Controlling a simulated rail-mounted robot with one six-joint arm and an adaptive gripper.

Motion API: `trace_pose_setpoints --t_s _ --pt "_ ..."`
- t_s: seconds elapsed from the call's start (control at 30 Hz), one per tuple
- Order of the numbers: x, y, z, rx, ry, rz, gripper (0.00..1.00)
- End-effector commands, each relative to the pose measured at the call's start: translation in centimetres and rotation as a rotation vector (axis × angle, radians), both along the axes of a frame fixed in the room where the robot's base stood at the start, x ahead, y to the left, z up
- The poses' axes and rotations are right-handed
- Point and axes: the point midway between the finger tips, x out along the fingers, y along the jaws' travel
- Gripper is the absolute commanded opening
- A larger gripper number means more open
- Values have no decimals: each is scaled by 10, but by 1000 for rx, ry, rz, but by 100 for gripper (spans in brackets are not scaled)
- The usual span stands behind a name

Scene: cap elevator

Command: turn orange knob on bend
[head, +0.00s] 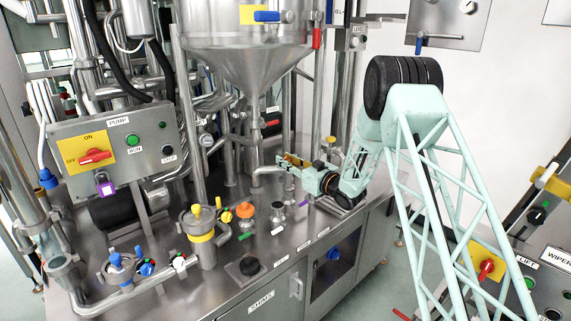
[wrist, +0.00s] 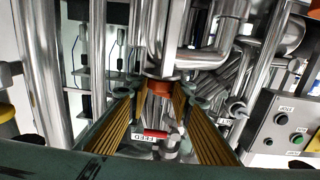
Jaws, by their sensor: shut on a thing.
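My gripper (head: 284,166) reaches in from the right at a silver pipe bend (head: 264,171) below the hopper. In the wrist view my gripper (wrist: 159,90) has its two ribbed yellow fingers on either side of an orange knob (wrist: 160,86), with the tips against its sides. The knob sits at the end of a steel pipe. In the head view the fingers hide this knob. How far it is turned cannot be told.
Another orange knob (head: 247,209) stands on the steel deck, among yellow-capped and blue-handled valves. The steel hopper (head: 250,60) hangs above the gripper. A control box (head: 120,150) stands at the left. In the wrist view a red handle (wrist: 155,133) is below the knob.

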Motion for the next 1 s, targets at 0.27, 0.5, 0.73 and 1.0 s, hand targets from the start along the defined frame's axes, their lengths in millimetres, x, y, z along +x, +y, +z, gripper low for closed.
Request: trace_pose_setpoints --t_s 0.27,0.5,0.73,1.0 --pt "0 0 -1 1 -1 -125 10" --pt "0 0 -2 1 0 -230 10" --pt "0 0 -1 1 -2 -329 10" --pt "0 1 0 3 -2 -444 10"
